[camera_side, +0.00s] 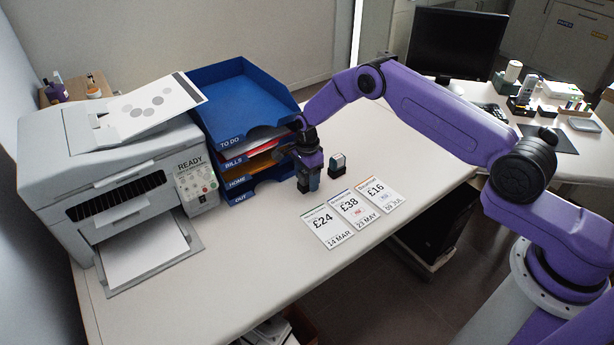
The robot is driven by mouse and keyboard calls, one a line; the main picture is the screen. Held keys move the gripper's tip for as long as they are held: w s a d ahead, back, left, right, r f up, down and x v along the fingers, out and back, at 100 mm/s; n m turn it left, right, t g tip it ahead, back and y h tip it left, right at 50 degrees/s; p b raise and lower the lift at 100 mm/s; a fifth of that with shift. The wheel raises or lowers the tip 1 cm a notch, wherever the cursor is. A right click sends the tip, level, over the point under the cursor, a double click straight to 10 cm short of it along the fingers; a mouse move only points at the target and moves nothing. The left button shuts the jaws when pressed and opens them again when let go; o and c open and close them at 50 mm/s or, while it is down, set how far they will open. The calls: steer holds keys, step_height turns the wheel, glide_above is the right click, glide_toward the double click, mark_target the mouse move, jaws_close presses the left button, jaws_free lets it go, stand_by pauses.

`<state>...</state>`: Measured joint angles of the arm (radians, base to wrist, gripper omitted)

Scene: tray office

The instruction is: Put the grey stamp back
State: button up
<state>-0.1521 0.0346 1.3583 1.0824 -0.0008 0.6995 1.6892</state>
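My gripper (308,178) points down over the desk, just in front of the blue letter trays. A dark, boxy block, which may be a stamp, shows at its fingertips. I cannot tell whether the fingers are closed on it, or whether it touches the desk. A small stamp (338,166) with a dark body and a greyish top stands upright on the desk, just right of my gripper and apart from it. Which of the two is the grey stamp is not clear at this size.
Three price papers (352,210) lie side by side in front of the stamps. The blue tray stack (238,95) and a printer (115,165) stand to the left. The desk (255,262) is clear at the front. A second desk with a monitor (457,42) is behind.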

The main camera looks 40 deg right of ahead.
steer(key=shift+r, duration=0.1)
step_height(320, 180, up, 12)
steer(key=shift+r, duration=0.1)
stand_by(0.6)
steer(key=s+a+r+n, duration=0.4)
steer(key=s+r+n, duration=0.35)
steer(key=s, duration=0.25)
steer(key=s+a+r+n, duration=0.4)
steer(key=s+r+n, duration=0.35)
steer(key=s, duration=0.25)
steer(key=s+d+r+n, duration=0.1)
steer(key=s+d+n, duration=0.4)
steer(key=s, duration=0.7)
steer(key=s+d+r+n, duration=0.1)
steer(key=s+d+n, duration=0.4)
steer(key=s+n, duration=0.5)
steer(key=s, duration=0.3)
steer(key=shift+d+r+n, duration=0.2)
steer(key=shift+r+n, duration=0.1)
steer(key=shift+r, duration=0.1)
